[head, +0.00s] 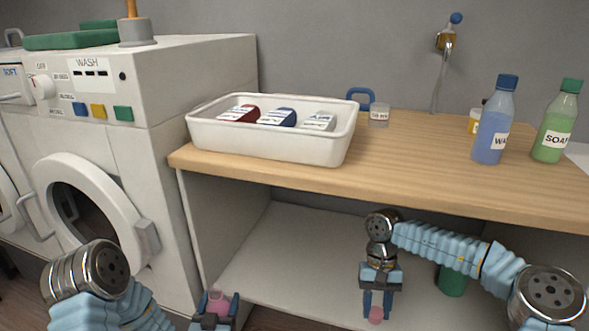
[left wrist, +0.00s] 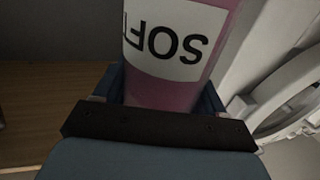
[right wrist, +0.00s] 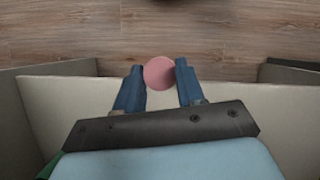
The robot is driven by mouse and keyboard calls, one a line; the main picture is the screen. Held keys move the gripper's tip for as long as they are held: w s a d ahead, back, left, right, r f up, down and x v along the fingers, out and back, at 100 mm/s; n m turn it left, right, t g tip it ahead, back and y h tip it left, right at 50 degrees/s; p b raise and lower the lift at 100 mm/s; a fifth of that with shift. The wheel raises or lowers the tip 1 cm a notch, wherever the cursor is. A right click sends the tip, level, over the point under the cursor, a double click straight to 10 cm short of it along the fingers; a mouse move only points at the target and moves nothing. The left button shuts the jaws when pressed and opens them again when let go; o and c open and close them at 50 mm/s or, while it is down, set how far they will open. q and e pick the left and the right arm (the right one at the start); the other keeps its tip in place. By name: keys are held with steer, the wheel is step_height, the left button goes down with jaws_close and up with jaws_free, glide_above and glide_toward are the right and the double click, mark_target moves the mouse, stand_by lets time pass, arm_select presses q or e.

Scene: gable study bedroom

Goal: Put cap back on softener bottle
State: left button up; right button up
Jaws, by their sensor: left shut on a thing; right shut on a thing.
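The softener bottle (left wrist: 172,60) is pink with a white label whose letters read "SOF" upside down in the left wrist view. My left gripper (head: 216,312) is shut on it low in front of the bench, and its pink top (head: 217,300) shows between the fingers in the head view. My right gripper (head: 376,304) is shut on the round pink cap (right wrist: 159,73), held between its fingertips. The cap also shows in the head view (head: 376,316). The cap and the bottle are apart, with the cap to the right. The bottle's lower part is hidden in the head view.
A wooden bench top (head: 400,160) carries a white tray (head: 270,145) with several labelled items, a blue bottle (head: 491,125) and a green soap bottle (head: 556,125). A shelf (head: 300,250) lies below. A washing machine (head: 190,80) with its round door open (head: 95,205) stands left.

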steer(key=shift+w+d+f+n+h, duration=0.15)
steer(key=shift+d+f+n+h, duration=0.15)
steer(key=shift+d+n, duration=0.35)
steer(key=shift+a, duration=0.15)
steer(key=s+f, duration=0.4)
steer(key=f, duration=0.1)
steer(key=shift+s, duration=0.1)
